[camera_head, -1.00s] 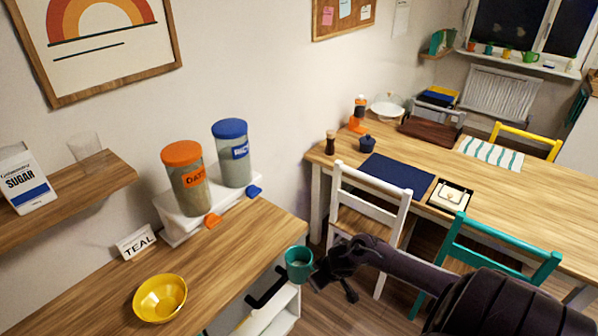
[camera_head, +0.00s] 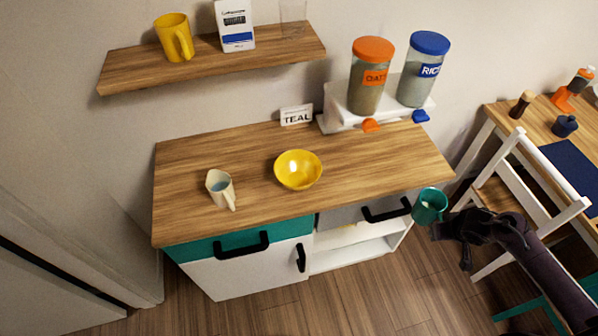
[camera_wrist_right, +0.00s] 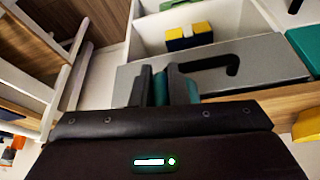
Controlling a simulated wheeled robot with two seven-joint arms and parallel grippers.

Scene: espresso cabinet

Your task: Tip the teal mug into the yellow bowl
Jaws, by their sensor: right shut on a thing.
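The teal mug (camera_head: 429,206) is held upright by my right gripper (camera_head: 441,226), in front of the cabinet's right end. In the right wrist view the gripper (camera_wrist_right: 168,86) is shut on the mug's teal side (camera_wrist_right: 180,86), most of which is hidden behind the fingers. The yellow bowl (camera_head: 298,170) stands empty on the wooden counter, to the left of the mug and apart from it. It shows at the right edge of the right wrist view (camera_wrist_right: 308,127). My left gripper is in neither view.
A cream jug (camera_head: 220,188) stands on the counter (camera_head: 200,160) left of the bowl. A TEAL sign (camera_head: 297,115) and the oat (camera_head: 370,78) and rice (camera_head: 423,70) dispensers stand behind. A drawer with a black handle (camera_head: 386,210) juts below the counter. A white chair (camera_head: 530,180) stands right.

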